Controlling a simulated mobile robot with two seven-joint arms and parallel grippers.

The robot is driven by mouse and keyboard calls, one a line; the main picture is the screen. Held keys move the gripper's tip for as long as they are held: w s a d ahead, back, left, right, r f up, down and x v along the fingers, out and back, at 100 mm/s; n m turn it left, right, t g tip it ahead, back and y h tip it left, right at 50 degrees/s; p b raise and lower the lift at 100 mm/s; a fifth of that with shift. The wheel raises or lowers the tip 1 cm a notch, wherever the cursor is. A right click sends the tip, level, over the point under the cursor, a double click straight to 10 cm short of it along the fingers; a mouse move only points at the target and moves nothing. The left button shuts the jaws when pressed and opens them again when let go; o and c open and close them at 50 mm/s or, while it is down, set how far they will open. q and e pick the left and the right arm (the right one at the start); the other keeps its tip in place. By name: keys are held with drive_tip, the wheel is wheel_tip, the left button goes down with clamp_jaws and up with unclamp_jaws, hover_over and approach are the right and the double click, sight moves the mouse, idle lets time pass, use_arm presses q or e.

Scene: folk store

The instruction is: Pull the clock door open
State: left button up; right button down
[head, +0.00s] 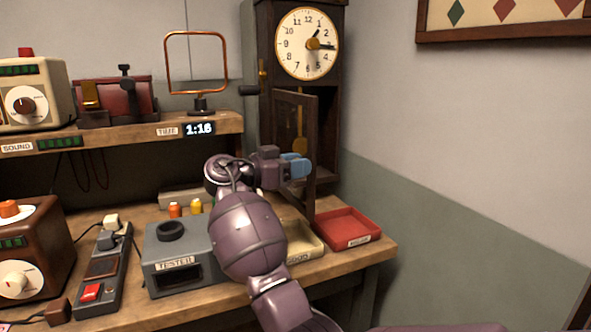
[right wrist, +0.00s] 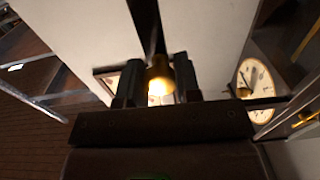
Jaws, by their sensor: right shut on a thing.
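The tall dark wooden clock (head: 330,80) stands at the back, its white dial (head: 306,43) at the top. Its narrow framed door (head: 312,110) stands swung out from the case at an angle. The dark inside of the case shows to the right of the door. My right gripper (head: 296,166) is at the door's lower part, its blue fingertips against it. In the right wrist view, the gripper (right wrist: 156,85) is shut on a brass knob (right wrist: 159,72) between its two fingers. The gripper hides the knob in the head view. My left gripper is not in view.
A workbench holds a grey tester box (head: 180,262), a red tray (head: 347,229) below the clock and a cream tray (head: 303,243) beside it. A shelf (head: 110,135) with devices is at the left.

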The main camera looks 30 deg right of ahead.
drive_tip(key=shift+w+a+g, duration=0.1)
drive_tip(key=shift+a+g, duration=0.2)
drive_tip(key=shift+a, duration=0.05)
idle(0.3)
drive_tip(key=c, duration=0.8)
unclamp_jaws()
drive_tip(key=shift+a, duration=0.1)
drive_tip(key=w+a, duration=0.2)
drive_tip(key=a, duration=0.8)
drive_tip(key=shift+a+b, duration=0.25)
drive_tip(key=shift+b, duration=0.2)
drive_tip(key=shift+s, duration=0.1)
